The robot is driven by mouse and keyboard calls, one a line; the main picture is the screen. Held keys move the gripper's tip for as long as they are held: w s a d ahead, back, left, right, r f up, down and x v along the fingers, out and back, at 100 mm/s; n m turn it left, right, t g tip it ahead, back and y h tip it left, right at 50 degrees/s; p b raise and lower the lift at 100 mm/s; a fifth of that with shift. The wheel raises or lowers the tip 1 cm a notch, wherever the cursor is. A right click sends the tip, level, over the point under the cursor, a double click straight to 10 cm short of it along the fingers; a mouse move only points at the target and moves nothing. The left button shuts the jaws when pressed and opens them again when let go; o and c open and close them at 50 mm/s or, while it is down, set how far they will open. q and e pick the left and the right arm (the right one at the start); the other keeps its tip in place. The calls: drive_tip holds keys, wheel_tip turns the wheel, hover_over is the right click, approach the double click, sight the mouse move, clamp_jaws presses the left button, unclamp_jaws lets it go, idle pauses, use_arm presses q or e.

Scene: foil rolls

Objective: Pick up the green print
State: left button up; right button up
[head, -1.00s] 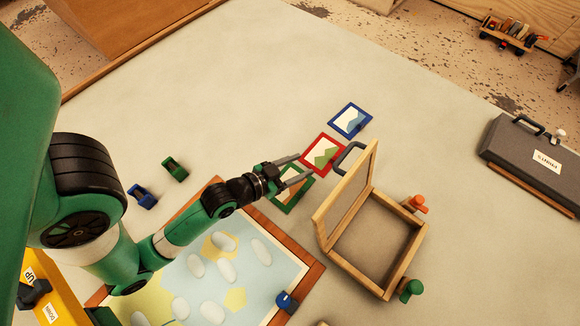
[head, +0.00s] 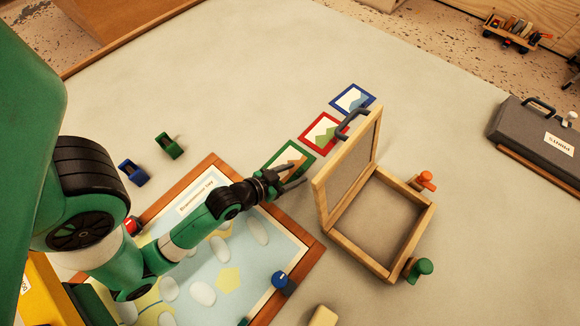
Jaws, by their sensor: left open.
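The green print (head: 290,157), a green-framed picture with a brown peak, lies flat on the table, last in a row with the red-framed print (head: 323,132) and the blue-framed print (head: 352,99). My left gripper (head: 301,176) is open and empty. Its fingers point right, by the near right edge of the green print, and the gripper covers part of that print's lower side. I cannot tell how high the fingers are above the table. My right gripper is not in view.
An open wooden box (head: 378,222) with a raised lid (head: 349,167) stands just right of my fingers. A wood-framed board (head: 311,254) with white stones lies below my arm. Green (head: 169,146) and blue (head: 134,172) clips lie left. A grey case (head: 535,135) stands at far right.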

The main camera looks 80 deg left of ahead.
use_arm(q)
drive_tip(key=shift+w+a+f, duration=0.1)
drive_tip(key=shift+w+a, duration=0.15)
drive_tip(key=shift+d, duration=0.15)
drive_tip(key=shift+c, duration=0.7)
clamp_jaws()
wheel_tip(320, 180, up, 10)
drive_tip(key=p, duration=0.5)
